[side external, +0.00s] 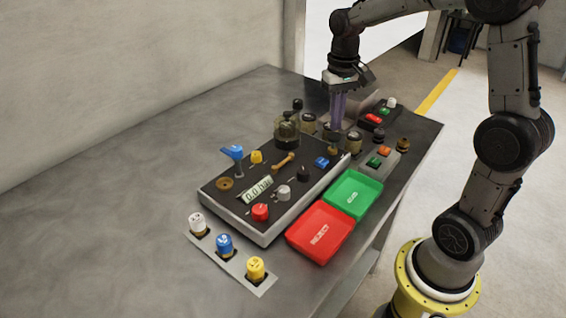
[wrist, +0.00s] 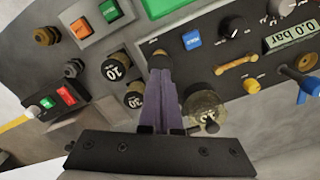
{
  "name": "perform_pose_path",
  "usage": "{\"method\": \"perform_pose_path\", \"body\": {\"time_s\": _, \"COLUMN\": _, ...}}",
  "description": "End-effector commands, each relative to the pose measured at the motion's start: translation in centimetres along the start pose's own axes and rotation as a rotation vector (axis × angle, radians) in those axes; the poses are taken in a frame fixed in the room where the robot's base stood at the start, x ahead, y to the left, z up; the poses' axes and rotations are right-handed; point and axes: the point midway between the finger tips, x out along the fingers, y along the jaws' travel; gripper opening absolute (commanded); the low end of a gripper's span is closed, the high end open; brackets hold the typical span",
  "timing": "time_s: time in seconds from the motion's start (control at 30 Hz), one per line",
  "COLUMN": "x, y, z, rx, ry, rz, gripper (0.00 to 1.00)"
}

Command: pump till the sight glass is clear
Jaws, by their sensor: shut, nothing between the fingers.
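A squat, see-through yellowish cup (side external: 287,132) with a dark top stands at the back edge of the sloped dark panel (side external: 230,200). It may be the sight glass; its contents cannot be made out. It also shows in the wrist view (wrist: 208,108), right of my fingers. My gripper (side external: 335,124) points down just right of the cup, shut and empty. In the wrist view its purple fingers (wrist: 164,70) end close to a small brass fitting (wrist: 158,53); contact cannot be told. The panel display (side external: 258,190) reads 0.0 bar. No pump handle can be named with certainty.
The panel carries a blue lever (side external: 233,153), a tan handle (side external: 284,162) and several coloured knobs. Green (side external: 354,194) and red (side external: 320,232) trays lie to its right. The table's left is clear.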

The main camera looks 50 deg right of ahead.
Motion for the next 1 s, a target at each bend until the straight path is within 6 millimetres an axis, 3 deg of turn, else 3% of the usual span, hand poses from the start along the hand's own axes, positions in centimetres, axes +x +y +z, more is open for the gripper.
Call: {"method": "perform_pose_path", "body": {"time_s": 1.0, "x": 2.5, "y": 0.0, "z": 0.0, "rx": 0.0, "ry": -0.001, "rz": 0.0, "gripper": 0.0}}
